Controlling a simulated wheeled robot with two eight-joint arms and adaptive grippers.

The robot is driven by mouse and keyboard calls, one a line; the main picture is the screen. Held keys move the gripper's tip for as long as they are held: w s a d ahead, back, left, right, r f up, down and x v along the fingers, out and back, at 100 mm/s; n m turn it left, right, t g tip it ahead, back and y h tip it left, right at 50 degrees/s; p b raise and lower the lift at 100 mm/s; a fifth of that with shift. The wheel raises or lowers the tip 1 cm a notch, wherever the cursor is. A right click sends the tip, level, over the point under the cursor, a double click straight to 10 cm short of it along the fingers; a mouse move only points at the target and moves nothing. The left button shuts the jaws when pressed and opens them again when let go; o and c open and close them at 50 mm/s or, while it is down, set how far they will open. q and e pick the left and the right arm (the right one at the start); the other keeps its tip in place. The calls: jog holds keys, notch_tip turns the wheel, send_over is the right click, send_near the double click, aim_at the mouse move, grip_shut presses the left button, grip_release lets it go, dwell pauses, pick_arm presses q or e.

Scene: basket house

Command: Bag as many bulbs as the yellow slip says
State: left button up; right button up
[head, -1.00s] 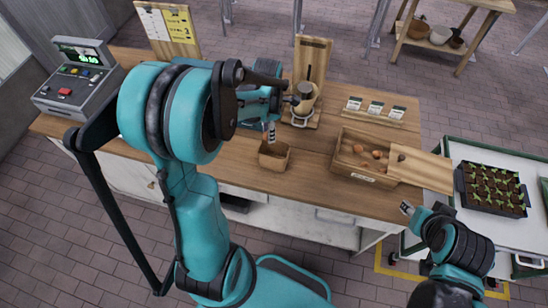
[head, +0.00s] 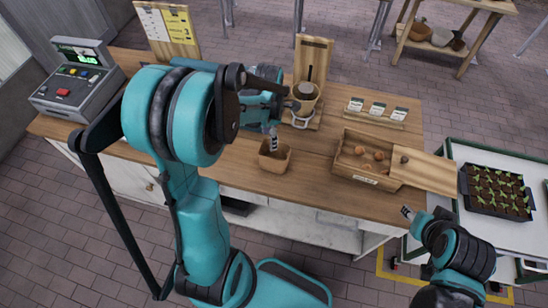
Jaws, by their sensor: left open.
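The yellow slip (head: 178,22) is pinned on an upright board at the back left; its writing is too small to read. A small brown paper bag (head: 274,160) stands open on the counter. My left gripper (head: 273,143) points down at the bag's mouth, its fingers open; I see no bulb between them. Several brownish bulbs (head: 378,156) lie in a shallow wooden crate (head: 366,180) right of the bag. The bag's inside is hidden. My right gripper (head: 408,212) is small, off the counter's front right edge; its finger opening is unclear.
A wooden lid (head: 430,173) with a dark knob rests at the crate's right side. A dispenser on a wooden stand (head: 306,95) is behind the bag. Seed packets (head: 377,109) stand at the back. A grey register (head: 76,80) is at left, a seedling tray (head: 496,192) at right.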

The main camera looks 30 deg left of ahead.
pick_arm(q)
notch_tip(320, 180, up, 12)
jog(key=shift+f, duration=0.15)
dwell(0.5)
jog(key=s+d+f+m+t+b, duration=0.3)
jog(key=s+d+f+m+b, duration=0.2)
jog(key=m, duration=0.8)
jog(key=s+d+f+m+t+b, duration=0.4)
jog(key=s+d+f+m+b, duration=0.1)
jog(key=f+m+b, duration=0.7)
jog(key=shift+s+d+m, duration=0.25)
jog(key=shift+s+m, duration=0.35)
jog(key=shift+m, duration=0.6)
